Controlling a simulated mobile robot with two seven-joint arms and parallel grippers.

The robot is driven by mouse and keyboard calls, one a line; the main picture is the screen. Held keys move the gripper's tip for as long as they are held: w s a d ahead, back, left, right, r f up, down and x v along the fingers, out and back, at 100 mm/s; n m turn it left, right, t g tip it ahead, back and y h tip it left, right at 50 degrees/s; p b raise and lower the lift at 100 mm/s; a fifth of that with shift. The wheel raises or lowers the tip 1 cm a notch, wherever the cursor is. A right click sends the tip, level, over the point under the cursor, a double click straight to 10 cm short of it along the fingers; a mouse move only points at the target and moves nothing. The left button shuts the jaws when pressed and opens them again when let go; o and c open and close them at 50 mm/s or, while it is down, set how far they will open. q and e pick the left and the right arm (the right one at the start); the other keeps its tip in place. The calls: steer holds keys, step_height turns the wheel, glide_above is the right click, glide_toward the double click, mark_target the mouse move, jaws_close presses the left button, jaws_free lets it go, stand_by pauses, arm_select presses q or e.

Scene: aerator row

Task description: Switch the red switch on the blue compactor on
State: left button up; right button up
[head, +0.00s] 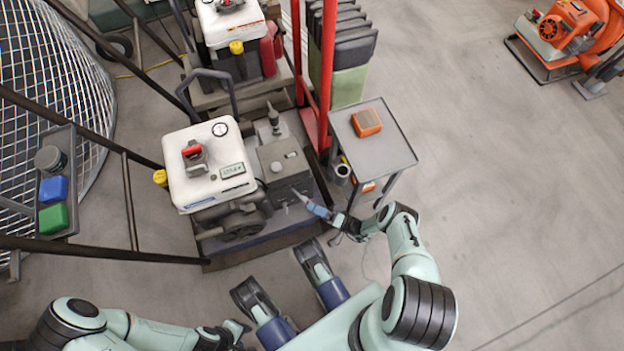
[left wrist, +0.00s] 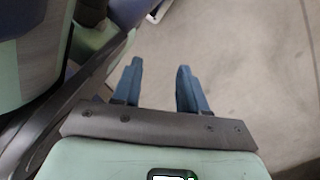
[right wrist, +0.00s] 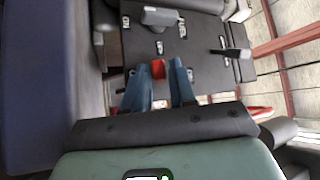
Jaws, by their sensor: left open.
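The compactor (head: 212,165) stands in the middle of the head view, with a white top, a red knob (head: 193,150), a dark bluish base and a grey box (head: 284,162) on its right. The right wrist view shows a dark panel (right wrist: 190,48) with small fittings and a lever. A small red part (right wrist: 158,68), seemingly the switch, shows between my right fingertips. My right gripper (right wrist: 160,66) is partly open with its tips close to the panel; I cannot tell whether they touch it. My left gripper (left wrist: 160,66) is open and empty, low over the floor, away from the compactor.
A grey cart (head: 398,150) with an orange box (head: 367,122) stands right of the compactor, near a red post (head: 326,70). A similar machine (head: 235,25) stands behind. Dark rails and a tray (head: 60,226) are at left.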

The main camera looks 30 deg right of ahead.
steer(key=shift+w+a+r, duration=0.1)
steer(key=shift+w+a, duration=0.1)
